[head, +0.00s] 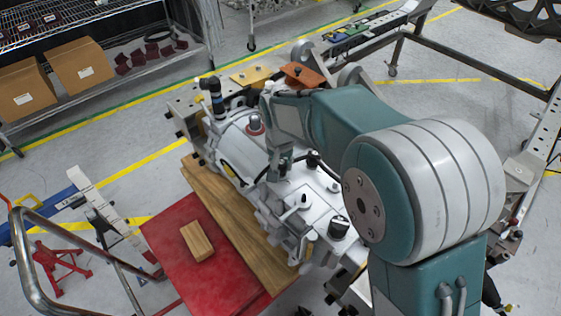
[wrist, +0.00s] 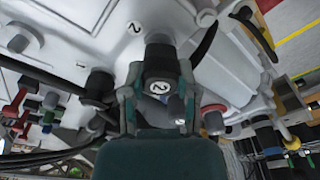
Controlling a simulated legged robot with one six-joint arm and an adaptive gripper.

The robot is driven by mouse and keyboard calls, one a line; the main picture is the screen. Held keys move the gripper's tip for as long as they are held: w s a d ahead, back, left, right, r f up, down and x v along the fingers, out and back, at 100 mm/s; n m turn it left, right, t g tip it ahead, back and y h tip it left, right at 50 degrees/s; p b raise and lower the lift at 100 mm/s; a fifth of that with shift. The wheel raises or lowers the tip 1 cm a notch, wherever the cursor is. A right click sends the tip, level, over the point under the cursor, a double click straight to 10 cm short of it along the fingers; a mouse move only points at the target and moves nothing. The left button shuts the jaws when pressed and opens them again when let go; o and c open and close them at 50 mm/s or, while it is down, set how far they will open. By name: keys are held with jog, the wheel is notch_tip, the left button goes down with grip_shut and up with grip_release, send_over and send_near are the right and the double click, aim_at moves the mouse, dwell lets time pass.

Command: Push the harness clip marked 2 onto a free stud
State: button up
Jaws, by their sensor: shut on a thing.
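A black cylindrical end (wrist: 160,52) shows just beyond the label, close against the white housing (wrist: 100,35). I cannot tell whether it is seated on a stud or only above one. In the head view, my gripper (head: 280,168) points down at the middle of the white housing (head: 300,187); the clip is too small to make out there.
Dark cables (wrist: 50,82) run across the left of the wrist view. In the head view, a black-capped post (head: 338,226) stands right of my gripper.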

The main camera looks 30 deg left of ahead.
jog(key=shift+f, duration=0.45)
jog(key=o, duration=0.9)
jog(key=shift+r, duration=2.95)
